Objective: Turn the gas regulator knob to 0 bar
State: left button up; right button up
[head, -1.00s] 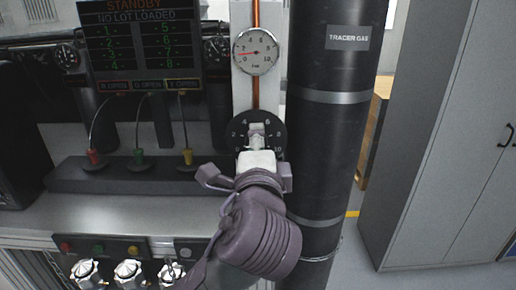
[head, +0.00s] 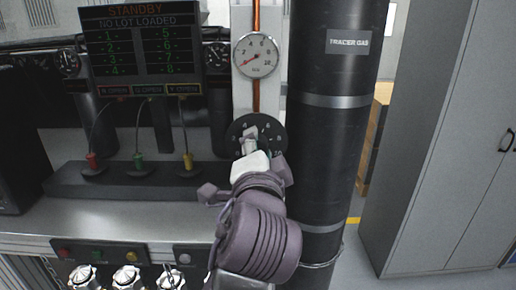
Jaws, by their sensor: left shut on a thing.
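The gas regulator knob sits on a round black dial (head: 267,129) with white numbers, below the gauge on the pale panel. My left gripper (head: 250,141) reaches up from below and is shut on the knob, tilted a little to the right. The gripper hides most of the knob and the lower dial, so I cannot read the knob's exact setting. The round white pressure gauge (head: 257,55) above has a red needle pointing down-left, close to the low end of its scale. My right gripper is not in view.
The black tracer gas cylinder (head: 324,165) stands close to the right of the dial. A status screen (head: 143,50) and a dark block (head: 125,182) with coloured-ended cables are at left. A grey cabinet (head: 447,150) stands at far right.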

pick_arm(q)
jog(key=shift+f, duration=0.1)
jog(key=o, duration=1.1)
jog(key=shift+o, duration=0.2)
